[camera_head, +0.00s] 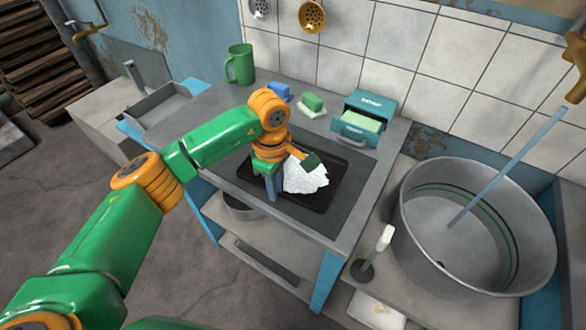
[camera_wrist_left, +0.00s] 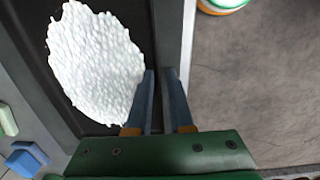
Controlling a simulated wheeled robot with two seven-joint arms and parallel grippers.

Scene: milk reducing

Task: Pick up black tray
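The black tray (camera_head: 322,202) lies on the grey worktop with a lumpy white mass (camera_head: 306,177) on it. In the left wrist view the tray (camera_wrist_left: 95,128) and white mass (camera_wrist_left: 95,62) fill the left side. My left gripper (camera_head: 272,190) points down at the tray's near left edge and covers part of it. In the left wrist view the fingers of my left gripper (camera_wrist_left: 160,75) are close together with a narrow gap, beside the tray's edge. Whether the rim is clamped between them cannot be seen. My right gripper is out of view.
A teal soap box (camera_head: 372,108), a green sponge (camera_head: 312,102), a blue block (camera_head: 279,91) and a green mug (camera_head: 240,65) stand at the back. A large metal tub (camera_head: 470,230) is to the right. A shelf (camera_head: 262,262) lies below the worktop.

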